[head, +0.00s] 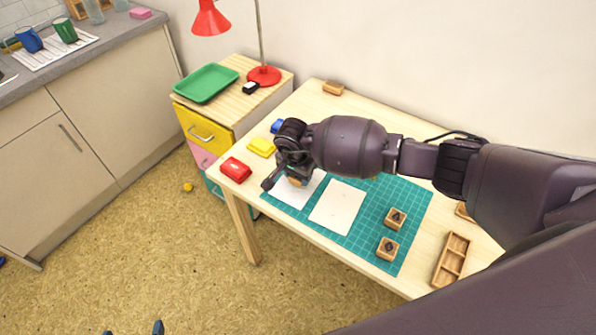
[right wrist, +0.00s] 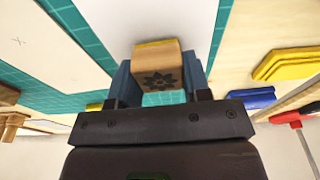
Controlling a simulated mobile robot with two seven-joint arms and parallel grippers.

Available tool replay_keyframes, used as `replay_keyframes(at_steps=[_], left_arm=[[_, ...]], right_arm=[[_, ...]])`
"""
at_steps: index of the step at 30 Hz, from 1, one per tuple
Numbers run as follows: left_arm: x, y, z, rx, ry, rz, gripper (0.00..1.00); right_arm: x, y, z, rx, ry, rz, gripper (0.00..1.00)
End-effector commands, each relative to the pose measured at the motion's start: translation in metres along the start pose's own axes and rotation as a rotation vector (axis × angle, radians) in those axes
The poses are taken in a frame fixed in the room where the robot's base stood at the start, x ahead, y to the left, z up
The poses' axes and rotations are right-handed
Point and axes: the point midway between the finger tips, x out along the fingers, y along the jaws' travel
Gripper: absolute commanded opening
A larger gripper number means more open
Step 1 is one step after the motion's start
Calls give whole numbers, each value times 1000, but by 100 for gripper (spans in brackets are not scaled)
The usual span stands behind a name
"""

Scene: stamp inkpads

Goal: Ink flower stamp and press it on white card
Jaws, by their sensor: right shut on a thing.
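My right gripper (head: 283,183) is shut on the flower stamp (head: 296,182), a wooden block, over the white card (head: 285,193). In the right wrist view the stamp (right wrist: 160,65) shows a dark flower mark between the fingers (right wrist: 160,84), with a yellow strip along its far edge. The white card (right wrist: 150,15) lies beyond it; contact cannot be told. The yellow inkpad (head: 261,147), red inkpad (head: 235,169) and blue inkpad (head: 277,126) sit left of the cards. My left gripper (head: 132,331) shows only two separated fingertips at the bottom edge.
A cream card (head: 338,207) lies on the green cutting mat (head: 408,195). Two other wooden stamps (head: 395,218) (head: 387,249) stand on the mat's right side. A wooden tray (head: 451,260) is at the right. A drawer unit with a green tray (head: 206,83) and red lamp (head: 264,76) is behind left.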

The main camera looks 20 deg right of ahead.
Motion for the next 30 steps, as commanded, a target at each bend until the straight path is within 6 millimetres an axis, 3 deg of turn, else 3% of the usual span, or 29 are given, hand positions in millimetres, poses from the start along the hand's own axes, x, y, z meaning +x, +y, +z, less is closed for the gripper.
replay_keyframes(at_steps=[30], left_arm=[[4, 1, -2, 2, 8, 2, 100]], right_arm=[[3, 0, 0, 1, 0, -1, 27]])
